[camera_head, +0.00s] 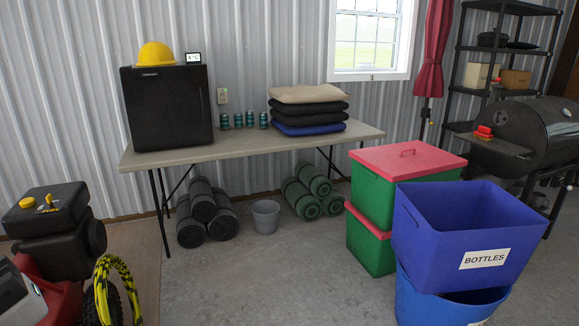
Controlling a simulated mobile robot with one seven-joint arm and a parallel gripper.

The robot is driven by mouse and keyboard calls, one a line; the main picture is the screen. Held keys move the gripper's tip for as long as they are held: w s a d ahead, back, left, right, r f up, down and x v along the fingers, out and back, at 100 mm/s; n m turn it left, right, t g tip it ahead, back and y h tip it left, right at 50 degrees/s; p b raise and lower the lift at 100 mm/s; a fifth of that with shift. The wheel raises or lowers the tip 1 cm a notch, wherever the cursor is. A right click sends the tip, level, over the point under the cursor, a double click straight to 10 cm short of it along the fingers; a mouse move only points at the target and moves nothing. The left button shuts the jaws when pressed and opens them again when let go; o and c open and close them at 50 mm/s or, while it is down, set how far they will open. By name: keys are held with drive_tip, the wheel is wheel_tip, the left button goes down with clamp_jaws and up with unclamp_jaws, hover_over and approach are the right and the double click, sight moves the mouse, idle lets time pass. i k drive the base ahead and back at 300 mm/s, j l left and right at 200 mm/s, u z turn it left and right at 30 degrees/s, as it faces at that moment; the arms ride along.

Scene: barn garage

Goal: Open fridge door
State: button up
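A small black fridge (165,110) stands on the left end of a folding table (250,145) against the wall. Its front faces the camera, with a small pale label near the top left and a thin vertical handle-like detail near the right edge. The door looks shut. A yellow hard hat (155,54) and a small display reading a temperature (193,58) sit on top of the fridge. My gripper is not in view.
Several cans (244,120) and folded cushions (307,110) are on the table. Rolled mats (206,212) and a grey bucket (265,216) are below. Machinery with black containers (50,230) is at front left; blue bins (435,240) are at right. Floor between is open.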

sight(168, 106)
drive_tip(key=i+l+u, duration=0.1)
drive_tip(key=i, duration=1.15)
drive_tip(key=i+l+u, duration=0.15)
drive_tip(key=i+u, duration=0.35)
drive_tip(key=i, duration=0.6)
drive_tip(key=i+u, duration=0.3)
drive_tip(key=i, duration=0.9)
drive_tip(key=i+j, duration=0.15)
drive_tip(key=i, duration=0.25)
drive_tip(key=z, duration=0.05)
